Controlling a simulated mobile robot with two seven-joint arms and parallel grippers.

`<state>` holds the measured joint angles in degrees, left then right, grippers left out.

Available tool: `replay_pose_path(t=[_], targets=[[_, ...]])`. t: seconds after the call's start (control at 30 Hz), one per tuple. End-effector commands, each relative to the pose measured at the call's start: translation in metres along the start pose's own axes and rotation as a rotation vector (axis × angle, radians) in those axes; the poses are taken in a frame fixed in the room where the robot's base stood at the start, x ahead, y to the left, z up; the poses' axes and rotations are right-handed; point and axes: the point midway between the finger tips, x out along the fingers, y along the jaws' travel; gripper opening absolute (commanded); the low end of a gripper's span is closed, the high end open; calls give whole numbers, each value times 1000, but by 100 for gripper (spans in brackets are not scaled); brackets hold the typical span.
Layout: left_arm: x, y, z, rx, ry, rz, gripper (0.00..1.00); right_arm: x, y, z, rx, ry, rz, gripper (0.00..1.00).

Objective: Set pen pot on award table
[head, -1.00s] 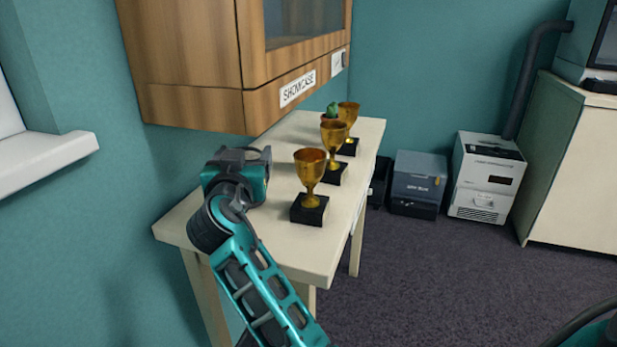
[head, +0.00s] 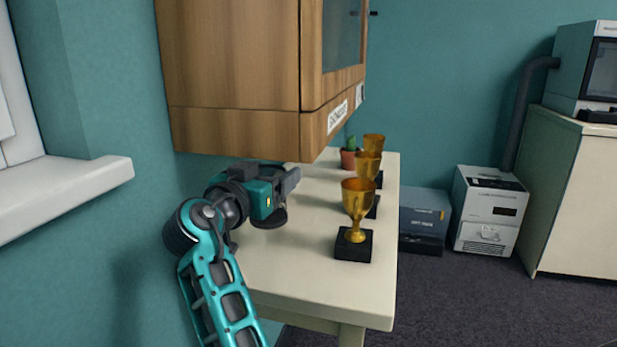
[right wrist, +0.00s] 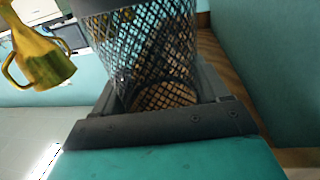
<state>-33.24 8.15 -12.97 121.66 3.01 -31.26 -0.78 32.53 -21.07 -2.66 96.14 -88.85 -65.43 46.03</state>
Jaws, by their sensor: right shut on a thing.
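My right gripper (head: 291,183) is over the left part of the white award table (head: 290,275), below the front of the showcase. In the right wrist view its fingers (right wrist: 165,100) are shut on a dark wire-mesh pen pot (right wrist: 150,45), whose holes show light through them. In the head view the pot is mostly hidden by the gripper, and I cannot tell whether it touches the table. My left gripper is not in view.
Gold trophies on black bases, the nearest one (head: 357,215), line the table's right side, with a potted cactus (head: 349,155) behind. A wooden showcase (head: 240,110) hangs low above the table's back left. The table's front part is bare.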

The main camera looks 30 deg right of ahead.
Motion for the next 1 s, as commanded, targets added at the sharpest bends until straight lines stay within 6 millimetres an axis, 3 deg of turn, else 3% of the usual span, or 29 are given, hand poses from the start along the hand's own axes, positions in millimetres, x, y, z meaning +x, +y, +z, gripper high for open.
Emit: replay_pose_path(t=[0.3,0.5,0.67,0.9,1.0], targets=[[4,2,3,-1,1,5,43,89,1,-1,0,3,3,36],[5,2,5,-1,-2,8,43,127,0,-1,1,3,0,36],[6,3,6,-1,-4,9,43,137,0,1,1,0,-2,36],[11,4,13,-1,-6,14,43,137,0,32,-2,-1,-1,36],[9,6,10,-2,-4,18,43,137,0,36,1,1,-1,36]])
